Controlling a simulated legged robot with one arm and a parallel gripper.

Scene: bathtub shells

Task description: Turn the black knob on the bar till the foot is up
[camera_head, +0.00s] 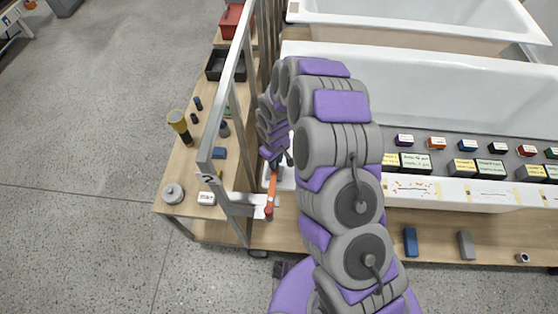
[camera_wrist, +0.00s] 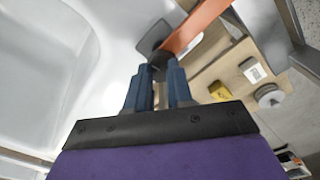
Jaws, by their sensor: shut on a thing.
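The orange bar (camera_head: 271,190) stands at the tub's left end in the head view, beside the metal frame. In the wrist view the orange bar (camera_wrist: 200,22) runs up to the right from a dark grey square pad (camera_wrist: 152,38) against the white tub. My gripper (camera_wrist: 158,72) has its blue fingers shut on the small black knob (camera_wrist: 160,59), close to the bar's lower end. The fingers hide most of the knob. In the head view my gripper (camera_head: 276,160) is small and partly covered by my arm. I cannot tell whether the pad is the foot.
A metal frame (camera_head: 232,95) rises just left of my gripper. A wooden bench (camera_head: 180,160) beyond it holds a yellow-black torch (camera_head: 179,126), a round grey disc (camera_head: 173,194) and small blocks. White tub shells (camera_head: 420,90) stand to the right.

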